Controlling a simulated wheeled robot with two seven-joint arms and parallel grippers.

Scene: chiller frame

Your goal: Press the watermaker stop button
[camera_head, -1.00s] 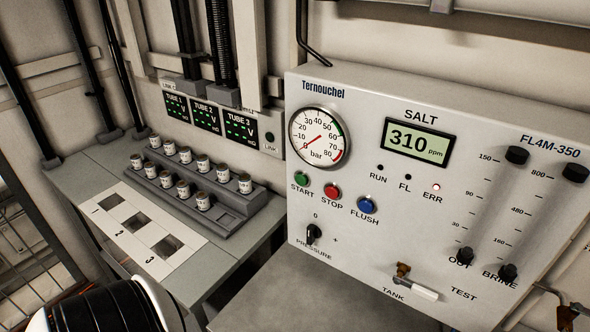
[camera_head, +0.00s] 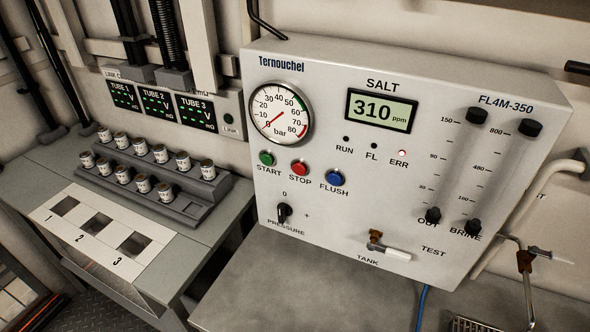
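The watermaker panel (camera_head: 415,215) is a light grey box marked Ternouchel, standing on a grey bench top. Its red STOP button (camera_head: 299,169) sits between the green START button (camera_head: 267,158) and the blue FLUSH button (camera_head: 335,178), below the round pressure gauge (camera_head: 280,113). The gauge needle points to the low end of its scale. The salt display (camera_head: 381,111) reads 310 ppm. The ERR lamp (camera_head: 402,153) is lit; the RUN and FL lamps look dark. Neither of my grippers shows in the head view.
A black pressure knob (camera_head: 284,211) and a tank valve lever (camera_head: 390,249) stick out below the buttons. At left, a table holds a stepped rack (camera_head: 181,202) of several small cans and a white plate (camera_head: 90,226) with numbered square holes. The bench top (camera_head: 290,285) before the panel is clear.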

